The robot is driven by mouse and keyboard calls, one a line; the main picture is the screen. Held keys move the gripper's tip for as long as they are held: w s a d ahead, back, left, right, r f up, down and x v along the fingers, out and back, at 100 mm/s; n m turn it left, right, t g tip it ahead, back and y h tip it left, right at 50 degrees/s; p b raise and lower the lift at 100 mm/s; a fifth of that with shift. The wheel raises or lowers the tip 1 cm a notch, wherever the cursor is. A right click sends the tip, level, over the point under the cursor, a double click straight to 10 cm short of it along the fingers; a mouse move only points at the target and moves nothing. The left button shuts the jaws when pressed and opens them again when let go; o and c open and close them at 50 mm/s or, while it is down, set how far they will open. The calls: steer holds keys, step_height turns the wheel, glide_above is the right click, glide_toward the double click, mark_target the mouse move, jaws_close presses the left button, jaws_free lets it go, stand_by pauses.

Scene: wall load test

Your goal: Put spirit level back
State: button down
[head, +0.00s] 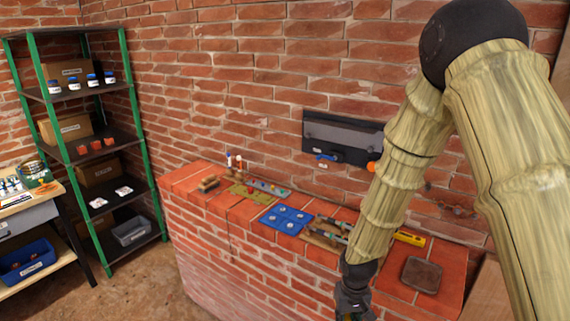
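A yellow bar (410,238) that looks like the spirit level lies on the brick wall top, just right of my forearm. Its left end may be hidden behind my arm. My gripper (354,308) hangs in front of the brick wall at the bottom edge of the head view, lower and left of the yellow bar and apart from it. Its fingertips are cut off by the frame, so I cannot see whether it is open or holds anything.
The low brick wall (232,262) carries a blue mat (286,219), a brown block (421,274) and several tools. A dark wall panel (341,134) is behind it, partly hidden by my arm. A green-framed shelf (134,105) and a workbench (32,214) stand left.

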steer(key=shift+m, duration=0.4)
steer(key=shift+s+d+f, duration=0.15)
steer(key=shift+d+f, duration=0.05)
steer(key=shift+f, duration=0.45)
steer(key=shift+s+d+f, duration=0.1)
steer(key=shift+d+f, duration=0.1)
steer(key=shift+f, duration=0.5)
steer(key=shift+s+d+f, duration=0.15)
steer(key=shift+d+f, duration=0.05)
steer(key=shift+f, duration=0.45)
steer(key=shift+a, duration=0.1)
